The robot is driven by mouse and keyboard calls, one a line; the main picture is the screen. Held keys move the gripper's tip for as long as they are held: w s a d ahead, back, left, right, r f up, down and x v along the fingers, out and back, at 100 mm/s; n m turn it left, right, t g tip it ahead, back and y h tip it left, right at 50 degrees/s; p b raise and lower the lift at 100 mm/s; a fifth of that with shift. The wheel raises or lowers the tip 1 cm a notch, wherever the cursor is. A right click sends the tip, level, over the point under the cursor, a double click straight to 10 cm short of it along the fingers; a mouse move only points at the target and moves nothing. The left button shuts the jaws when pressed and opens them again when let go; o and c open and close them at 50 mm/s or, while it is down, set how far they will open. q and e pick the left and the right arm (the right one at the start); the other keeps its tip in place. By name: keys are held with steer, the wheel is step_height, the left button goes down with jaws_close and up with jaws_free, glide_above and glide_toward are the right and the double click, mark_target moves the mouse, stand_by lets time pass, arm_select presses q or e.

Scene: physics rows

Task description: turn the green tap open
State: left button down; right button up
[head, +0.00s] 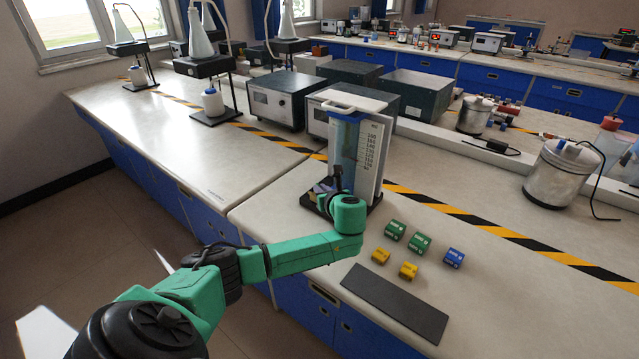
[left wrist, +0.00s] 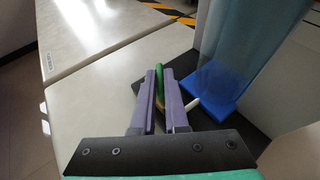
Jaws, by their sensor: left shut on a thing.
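The green tap (left wrist: 160,78) shows in the left wrist view as a narrow green handle between my left gripper's fingers. My left gripper (left wrist: 158,98) has its two purple fingers closed on this handle. A pale spout-like piece (left wrist: 192,103) sticks out just right of the fingers. Beside them stands a clear, bluish column (left wrist: 232,45) with a blue foot (left wrist: 212,88). In the head view, my left gripper (head: 323,188) is at the lower front of the column (head: 344,150); the tap is hidden there by my wrist. My right gripper is not in view.
The column stands on a dark base (head: 309,203) before a white scale board (head: 371,150). Green, yellow and blue blocks (head: 420,242) and a dark mat (head: 395,302) lie to the right on the bench. Grey boxes (head: 288,98) stand behind.

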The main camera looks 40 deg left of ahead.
arm_select(q)
steer(key=shift+w+d+n+g+y, duration=0.1)
steer(key=shift+n+g+y, duration=0.15)
steer(key=shift+n+g, duration=0.25)
steer(key=shift+w+d+n+g+y, duration=0.1)
steer(key=shift+n+g+y, duration=0.15)
steer(key=shift+n+g, duration=0.2)
steer(key=n+g+b, duration=0.1)
steer(key=b, duration=0.1)
steer(key=n+g+y+b, duration=0.1)
steer(key=g+b, duration=0.1)
steer(key=n+g+b, duration=0.1)
steer(key=n+b, duration=0.1)
steer(key=b, duration=0.1)
steer(key=shift+w+f+g, duration=0.2)
steer(key=shift+w+g, duration=0.05)
steer(key=shift+r+n+g+b, duration=0.25)
steer(key=shift+n+g+b, duration=0.35)
steer(key=shift+b, duration=0.25)
steer(key=shift+a, duration=0.1)
steer(key=c, duration=0.9)
jaws_free()
steer(key=shift+c, duration=0.2)
